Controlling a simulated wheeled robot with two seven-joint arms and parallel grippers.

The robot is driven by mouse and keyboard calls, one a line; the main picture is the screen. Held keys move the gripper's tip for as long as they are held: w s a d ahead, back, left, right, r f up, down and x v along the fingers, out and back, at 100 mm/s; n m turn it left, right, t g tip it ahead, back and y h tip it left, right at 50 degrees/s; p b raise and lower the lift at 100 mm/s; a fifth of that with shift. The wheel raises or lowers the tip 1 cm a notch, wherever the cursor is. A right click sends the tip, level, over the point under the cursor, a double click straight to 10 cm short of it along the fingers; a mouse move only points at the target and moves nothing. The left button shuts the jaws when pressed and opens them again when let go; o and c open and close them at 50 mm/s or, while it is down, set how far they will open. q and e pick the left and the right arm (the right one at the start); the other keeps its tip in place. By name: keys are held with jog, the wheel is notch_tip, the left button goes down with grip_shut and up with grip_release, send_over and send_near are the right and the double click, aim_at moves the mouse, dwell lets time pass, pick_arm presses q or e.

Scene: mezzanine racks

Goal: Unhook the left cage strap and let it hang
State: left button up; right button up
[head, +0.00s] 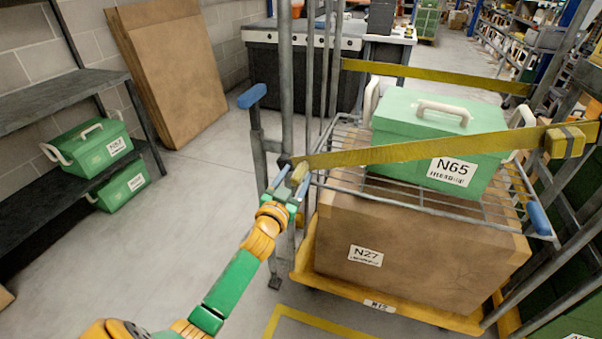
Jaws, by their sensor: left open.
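A roll cage with grey metal posts stands at the centre right. A yellow strap (400,152) runs across its front, from the left post (287,100) up to a yellow buckle (564,141) on the right side. My left gripper (290,178) is at the strap's left end by the left post, with its jaws open. The strap's end lies at or between the fingertips; the hook itself is largely hidden by the gripper. The strap looks taut. My right gripper is not in view.
The cage holds a green box N65 (485,178) on a wire shelf and a cardboard box N27 (420,245) below. A second yellow strap (430,75) crosses behind. A blue-ended handle (252,96) sticks out left. A rack with green boxes (97,148) stands left; floor between is clear.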

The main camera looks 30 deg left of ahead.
pick_arm(q)
jog(key=shift+w+f, duration=0.15)
jog(key=shift+w, duration=1.05)
jog(key=shift+s+a, duration=0.1)
jog(key=shift+s, duration=0.05)
grip_shut()
dwell(0.3)
